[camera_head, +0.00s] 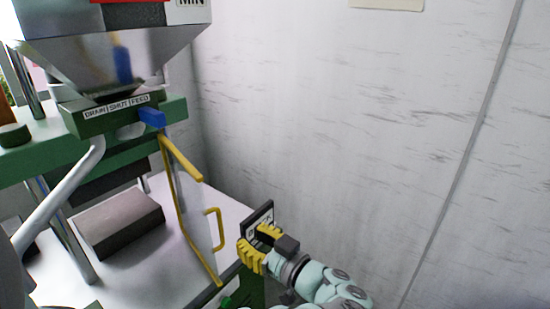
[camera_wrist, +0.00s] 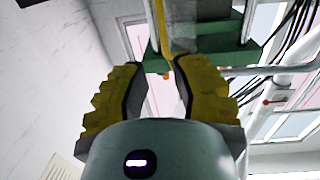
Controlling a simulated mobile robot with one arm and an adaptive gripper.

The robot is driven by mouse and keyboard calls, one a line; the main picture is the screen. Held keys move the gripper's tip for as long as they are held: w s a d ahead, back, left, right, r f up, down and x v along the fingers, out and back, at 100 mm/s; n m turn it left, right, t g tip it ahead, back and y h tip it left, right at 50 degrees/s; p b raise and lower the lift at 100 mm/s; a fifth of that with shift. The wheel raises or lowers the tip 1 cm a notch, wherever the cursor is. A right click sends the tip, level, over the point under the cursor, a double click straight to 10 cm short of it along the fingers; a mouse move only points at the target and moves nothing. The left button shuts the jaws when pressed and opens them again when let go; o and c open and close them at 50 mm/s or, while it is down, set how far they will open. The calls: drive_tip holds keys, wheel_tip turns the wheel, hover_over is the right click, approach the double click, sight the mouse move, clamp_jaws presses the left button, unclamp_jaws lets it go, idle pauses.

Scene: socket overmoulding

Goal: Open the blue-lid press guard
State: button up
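The press guard (camera_head: 186,200) is a clear panel with yellow edging and a yellow side handle (camera_head: 219,228). It hangs at the front right of the green press (camera_head: 120,117), near a small blue block (camera_head: 152,118). I cannot tell whether it is shut or ajar. My gripper (camera_head: 254,243) has yellow ribbed fingers and is just right of and below the handle, apart from it. In the wrist view, the fingers (camera_wrist: 158,82) are spread with an empty gap. A yellow guard bar (camera_wrist: 160,25) shows beyond them.
A metal hopper (camera_head: 110,45) stands above the press. A grey-brown block (camera_head: 118,222) sits on the white press bed (camera_head: 150,270).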

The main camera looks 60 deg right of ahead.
drive_tip(key=shift+s+a, duration=0.15)
drive_tip(key=shift+s, duration=0.85)
